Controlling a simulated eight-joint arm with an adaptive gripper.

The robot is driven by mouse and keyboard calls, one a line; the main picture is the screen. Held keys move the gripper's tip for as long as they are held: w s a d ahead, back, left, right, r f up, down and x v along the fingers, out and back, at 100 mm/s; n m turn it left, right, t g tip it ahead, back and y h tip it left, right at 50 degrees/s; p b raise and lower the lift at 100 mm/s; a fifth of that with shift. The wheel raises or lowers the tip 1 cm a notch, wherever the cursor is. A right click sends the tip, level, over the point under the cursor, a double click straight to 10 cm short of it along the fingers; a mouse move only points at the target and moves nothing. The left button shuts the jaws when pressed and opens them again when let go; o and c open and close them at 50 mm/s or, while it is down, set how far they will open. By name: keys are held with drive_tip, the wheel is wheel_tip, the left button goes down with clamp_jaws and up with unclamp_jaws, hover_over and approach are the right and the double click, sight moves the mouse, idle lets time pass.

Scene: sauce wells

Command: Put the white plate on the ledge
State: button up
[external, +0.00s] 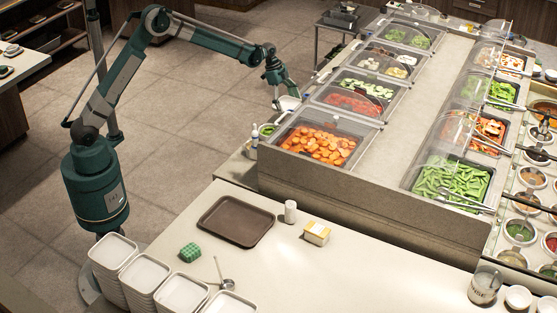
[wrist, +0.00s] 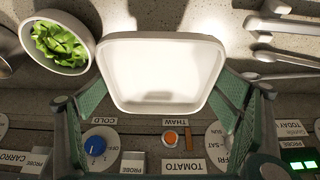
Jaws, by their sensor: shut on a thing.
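The white plate (wrist: 160,65) is a squarish dish with rounded corners and a raised rim. My gripper (wrist: 162,92) is shut on it, with one green finger at each side in the wrist view. In the external view the gripper (external: 277,84) hangs at the left side of the salad bar with the plate (external: 288,103) under it, small and partly hidden. The speckled grey ledge (wrist: 200,14) shows behind the plate in the wrist view. I cannot tell whether the plate touches it.
A round white bowl of green leaves (wrist: 60,43) stands close to the plate's left. Several metal utensils (wrist: 285,55) lie at the right. A panel with a blue knob (wrist: 96,147) and labels runs below. Food pans with clear covers (external: 318,143) line the bar.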

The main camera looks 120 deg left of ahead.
sight(287, 108)
drive_tip(key=shift+f, duration=2.1)
drive_tip(key=shift+f+b, duration=0.55)
drive_tip(key=shift+f, duration=1.3)
drive_tip(key=shift+f, duration=0.15)
drive_tip(key=o, duration=0.9)
drive_tip(key=shift+r, duration=0.25)
drive_tip(key=p+v, duration=0.1)
drive_tip(key=v, duration=1)
drive_tip(key=shift+s+r+p, duration=0.25)
drive_tip(key=shift+r+p, duration=0.05)
drive_tip(key=shift+r, duration=0.05)
